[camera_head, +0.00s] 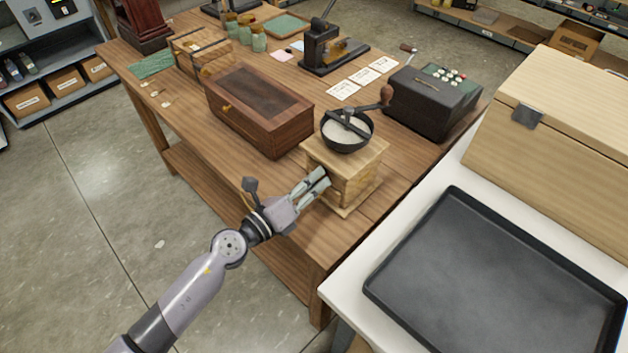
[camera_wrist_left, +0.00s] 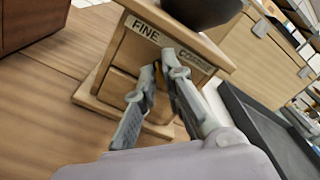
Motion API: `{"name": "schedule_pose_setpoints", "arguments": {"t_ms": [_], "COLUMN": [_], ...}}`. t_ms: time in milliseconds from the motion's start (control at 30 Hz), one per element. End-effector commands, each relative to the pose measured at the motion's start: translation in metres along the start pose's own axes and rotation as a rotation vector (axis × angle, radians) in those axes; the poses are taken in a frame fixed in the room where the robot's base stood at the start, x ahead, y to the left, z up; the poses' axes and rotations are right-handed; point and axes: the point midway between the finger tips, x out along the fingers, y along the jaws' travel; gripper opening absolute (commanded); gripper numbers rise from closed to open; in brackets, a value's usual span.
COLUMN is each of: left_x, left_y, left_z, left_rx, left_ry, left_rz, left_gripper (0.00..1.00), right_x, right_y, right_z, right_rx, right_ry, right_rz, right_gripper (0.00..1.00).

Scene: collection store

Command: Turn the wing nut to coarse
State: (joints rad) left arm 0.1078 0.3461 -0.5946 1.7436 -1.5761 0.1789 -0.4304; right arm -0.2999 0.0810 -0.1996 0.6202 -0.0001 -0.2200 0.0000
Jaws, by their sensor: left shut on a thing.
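The coffee grinder (camera_head: 345,172) is a wooden box with a black bowl of pale contents and a crank (camera_head: 375,100) on top. It stands at the front corner of the wooden table. In the left wrist view its face (camera_wrist_left: 128,55) carries the labels FINE (camera_wrist_left: 145,30) and COARSE (camera_wrist_left: 190,57). My left gripper (camera_head: 321,178) is at this face, and its fingers also show in the left wrist view (camera_wrist_left: 160,80). It is shut on a small brass-coloured part (camera_wrist_left: 157,68) below and between the labels, likely the wing nut. The fingers hide most of it. My right gripper is not in view.
A dark wooden box (camera_head: 258,115) stands left of the grinder, and a black machine with keys (camera_head: 435,100) behind it to the right. A black tray (camera_head: 495,280) and a pale wooden case (camera_head: 560,140) sit on the white table at right.

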Motion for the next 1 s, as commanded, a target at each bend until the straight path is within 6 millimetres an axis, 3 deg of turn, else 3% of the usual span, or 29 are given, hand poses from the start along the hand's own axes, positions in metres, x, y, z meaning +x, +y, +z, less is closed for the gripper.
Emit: {"name": "schedule_pose_setpoints", "arguments": {"t_ms": [467,500,600,1000], "left_x": [0.0,0.0,0.0,-0.0059], "left_y": [-0.0003,-0.0003,-0.0003,0.0002], "left_z": [-0.0001,-0.0001,-0.0001,-0.0006], "left_rx": [0.014,0.014,0.013,0.012], "left_ry": [0.001,0.001,0.001,0.001], "left_rz": [-0.001,-0.001,-0.001,0.001], "left_gripper": [0.0,0.11,0.18,0.19], "right_x": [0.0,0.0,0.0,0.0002], "right_y": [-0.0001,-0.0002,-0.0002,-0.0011], "right_z": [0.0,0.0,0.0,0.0], "right_rx": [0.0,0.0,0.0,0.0], "right_ry": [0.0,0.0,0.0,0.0], "right_rz": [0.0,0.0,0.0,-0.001], "right_gripper": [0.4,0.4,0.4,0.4]}}
